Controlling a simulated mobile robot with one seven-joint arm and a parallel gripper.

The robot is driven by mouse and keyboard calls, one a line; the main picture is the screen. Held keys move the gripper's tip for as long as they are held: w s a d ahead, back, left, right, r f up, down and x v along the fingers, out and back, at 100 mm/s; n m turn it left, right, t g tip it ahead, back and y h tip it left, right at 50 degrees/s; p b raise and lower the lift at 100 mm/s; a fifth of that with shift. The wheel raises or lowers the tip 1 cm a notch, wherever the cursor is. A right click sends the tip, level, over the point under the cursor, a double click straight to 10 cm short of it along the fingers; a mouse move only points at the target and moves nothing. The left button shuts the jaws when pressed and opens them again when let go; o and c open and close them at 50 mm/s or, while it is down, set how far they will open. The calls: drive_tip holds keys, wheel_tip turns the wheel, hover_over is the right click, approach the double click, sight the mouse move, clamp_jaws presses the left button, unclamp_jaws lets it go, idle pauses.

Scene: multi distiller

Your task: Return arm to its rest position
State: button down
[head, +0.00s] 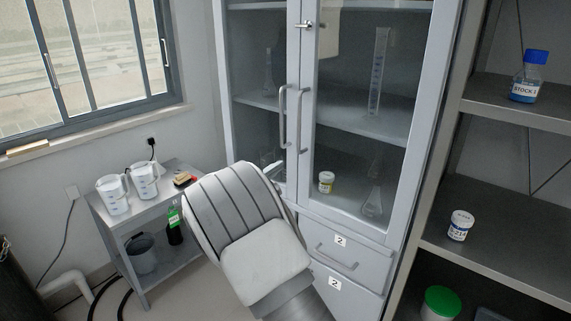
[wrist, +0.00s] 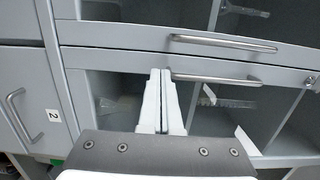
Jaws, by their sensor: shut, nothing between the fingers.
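My gripper (wrist: 160,72) shows in the wrist view with its two pale fingers together and nothing between them. Its fingertips point toward the glass-door cabinet, close to a long door handle (wrist: 213,78) in the picture. I cannot tell whether they touch it. In the head view, my white and grey arm rises in front of the cabinet (head: 436,90) and mostly hides the gripper behind it. The cabinet's glass doors look shut, with two upright handles (head: 283,117) at the middle.
A small metal table (head: 190,210) at left holds two white jugs (head: 144,180). Open shelves (head: 520,115) at right hold a blue-capped bottle (head: 525,80) and a white-lidded jar (head: 460,226). Numbered drawers (head: 345,255) sit below the cabinet, close to my arm.

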drive_tip(key=v, duration=0.5)
drive_tip(key=w+d+r+n+y+p, duration=0.2)
drive_tip(key=d+r+n+y, duration=0.2)
drive_tip(key=r+n+y, duration=0.5)
drive_tip(key=s+d+r+n+g+y+p, duration=0.1)
drive_tip(key=s+d+r+n+y+p, duration=0.2)
drive_tip(key=s+r, duration=0.55)
drive_tip(key=s+d+f+n+g, duration=0.1)
drive_tip(key=s+d+n+g, duration=0.2)
drive_tip(key=s, duration=0.8)
drive_tip(key=s+d+f+n+g+h+p, duration=0.1)
drive_tip(key=s+d+n, duration=0.4)
drive_tip(key=s, duration=0.6)
drive_tip(key=s+d+f+n+g+h+p, duration=0.1)
drive_tip(key=s+d+f+n+g, duration=0.2)
drive_tip(key=s+d, duration=0.3)
drive_tip(key=s+n+g, duration=0.1)
drive_tip(key=s, duration=0.4)
drive_tip(key=shift+d+g, duration=0.3)
